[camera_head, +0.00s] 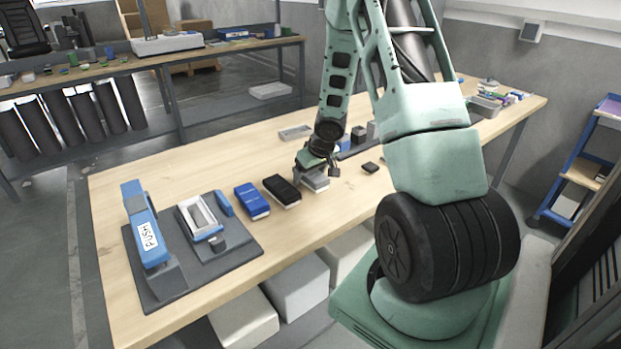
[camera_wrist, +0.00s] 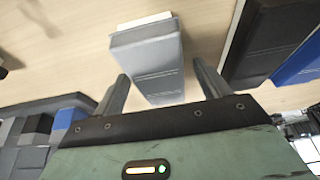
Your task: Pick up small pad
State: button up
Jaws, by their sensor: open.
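My gripper (camera_head: 315,172) is open over the table, right at a small grey box (camera_head: 317,183). In the wrist view the fingertips (camera_wrist: 160,70) stand on either side of the grey box (camera_wrist: 152,62), which has a pale end and faint print on its side. The jaws are not closed on it, and I cannot tell whether a finger touches it. A small, flat, dark pad-like piece (camera_head: 370,167) lies on the table to the right of my gripper. I cannot tell for certain which of these the task calls the small pad.
A black case (camera_head: 282,190) and a blue box (camera_head: 252,201) lie left of my gripper. A dark mat with a blue PUSH device (camera_head: 148,225) is at the table's left end. A shallow tray (camera_head: 295,132) and several small blocks (camera_head: 358,135) lie behind. The wooden table's front strip is clear.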

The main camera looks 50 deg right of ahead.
jog(key=shift+f, duration=0.25)
jog(key=c, duration=1.1)
